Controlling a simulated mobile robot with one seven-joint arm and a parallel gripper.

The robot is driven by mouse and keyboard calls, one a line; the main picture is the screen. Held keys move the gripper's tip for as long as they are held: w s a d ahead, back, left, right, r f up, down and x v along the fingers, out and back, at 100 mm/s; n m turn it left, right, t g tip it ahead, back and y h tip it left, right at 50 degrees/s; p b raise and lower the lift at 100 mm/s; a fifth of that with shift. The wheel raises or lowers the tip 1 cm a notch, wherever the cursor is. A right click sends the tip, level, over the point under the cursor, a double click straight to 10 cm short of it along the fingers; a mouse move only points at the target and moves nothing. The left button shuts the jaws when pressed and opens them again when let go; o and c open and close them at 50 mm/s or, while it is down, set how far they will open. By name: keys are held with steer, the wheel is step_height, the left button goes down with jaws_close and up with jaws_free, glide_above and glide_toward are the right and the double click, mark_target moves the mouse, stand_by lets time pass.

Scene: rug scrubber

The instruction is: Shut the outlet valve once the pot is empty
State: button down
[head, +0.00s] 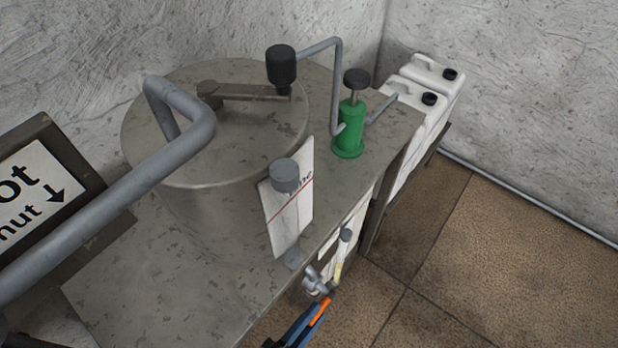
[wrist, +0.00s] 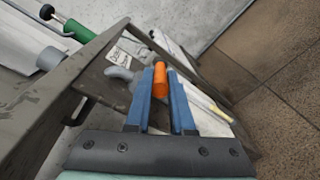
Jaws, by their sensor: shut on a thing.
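The pot (head: 205,215) is a large grey metal drum with a closed lid, on a metal bench; its inside is hidden. The outlet valve (head: 315,281) is a small grey fitting low at the bench's front edge. Its orange handle (head: 321,309) points down toward my gripper (head: 313,318). In the wrist view, the orange handle (wrist: 159,80) sits between the two blue fingers, which are shut on it. The grey valve body (wrist: 120,73) shows just left of the fingertips.
A thick grey pipe (head: 110,215) crosses at left, near a sign (head: 35,190). A grey-capped yellowish tube (head: 342,255) hangs beside the valve. The tiled floor (head: 500,270) at right is clear.

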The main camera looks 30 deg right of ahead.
steer(key=shift+f+h+b, duration=0.35)
steer(key=shift+h+b, duration=0.25)
steer(key=shift+b, duration=0.25)
steer(key=c, duration=0.8)
jaws_free()
